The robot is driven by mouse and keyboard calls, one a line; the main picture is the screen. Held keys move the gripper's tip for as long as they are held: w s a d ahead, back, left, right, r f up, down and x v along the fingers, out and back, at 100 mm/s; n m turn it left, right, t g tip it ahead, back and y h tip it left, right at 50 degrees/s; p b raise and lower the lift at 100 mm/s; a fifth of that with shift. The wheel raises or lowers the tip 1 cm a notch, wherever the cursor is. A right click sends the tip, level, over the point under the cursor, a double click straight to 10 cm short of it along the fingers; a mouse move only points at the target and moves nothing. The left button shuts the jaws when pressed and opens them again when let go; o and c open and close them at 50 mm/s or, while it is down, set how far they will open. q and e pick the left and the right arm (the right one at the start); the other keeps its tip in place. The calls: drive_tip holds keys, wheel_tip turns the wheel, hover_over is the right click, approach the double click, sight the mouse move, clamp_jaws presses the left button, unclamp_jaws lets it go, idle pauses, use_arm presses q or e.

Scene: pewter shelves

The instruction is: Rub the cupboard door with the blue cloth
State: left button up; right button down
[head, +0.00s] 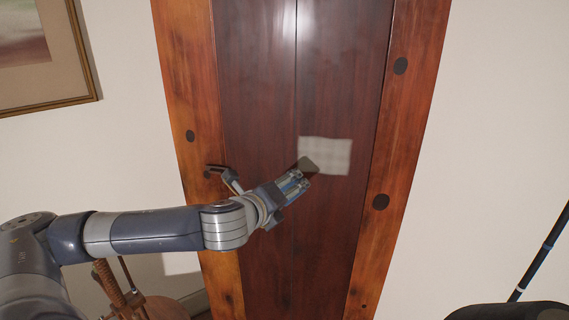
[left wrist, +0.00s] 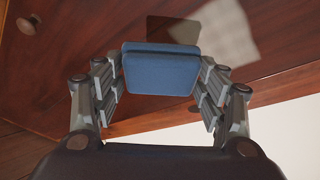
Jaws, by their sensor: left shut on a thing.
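The cupboard door (head: 258,110) is dark red-brown wood in an orange-brown frame and looks closed. A pale, whitish square patch (head: 325,155) marks it; the patch also shows at the top of the left wrist view (left wrist: 228,32). My left gripper (head: 296,183) is in front of the door, just below and left of the patch. In the left wrist view it is shut on the folded blue cloth (left wrist: 160,72), a thick pad between its fingers. A dark shadow lies on the door beyond the cloth. I cannot tell whether the cloth touches the door. My right gripper is not in view.
A dark handle (head: 222,172) sticks out at the door's left side, close to my left wrist. A framed picture (head: 45,55) hangs on the white wall at the left. Brown wooden furniture (head: 120,288) stands below my arm. A dark pole (head: 540,252) slants at the right.

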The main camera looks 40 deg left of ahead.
use_arm(q)
drive_tip(key=r, duration=0.2)
drive_tip(key=r+m+t+h+p, duration=0.1)
drive_tip(key=shift+w+a, duration=0.15)
drive_tip(key=shift+w, duration=0.1)
drive_tip(key=shift+w+a+f+p, duration=0.1)
drive_tip(key=shift+w+a+p, duration=0.2)
drive_tip(key=shift+w, duration=0.55)
drive_tip(key=shift+w+a+f+p, duration=0.1)
drive_tip(key=shift+w+a, duration=0.35)
drive_tip(key=shift+w, duration=0.45)
drive_tip(key=shift+w+a+p, duration=0.2)
drive_tip(key=shift+w+a, duration=0.15)
drive_tip(key=shift+w, duration=0.5)
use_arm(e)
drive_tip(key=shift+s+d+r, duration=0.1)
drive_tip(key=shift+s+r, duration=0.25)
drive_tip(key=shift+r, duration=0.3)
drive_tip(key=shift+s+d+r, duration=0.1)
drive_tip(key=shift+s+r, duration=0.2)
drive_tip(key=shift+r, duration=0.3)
use_arm(q)
drive_tip(key=shift+w+a+p, duration=0.35)
drive_tip(key=shift+w+p, duration=0.3)
drive_tip(key=shift+w, duration=0.2)
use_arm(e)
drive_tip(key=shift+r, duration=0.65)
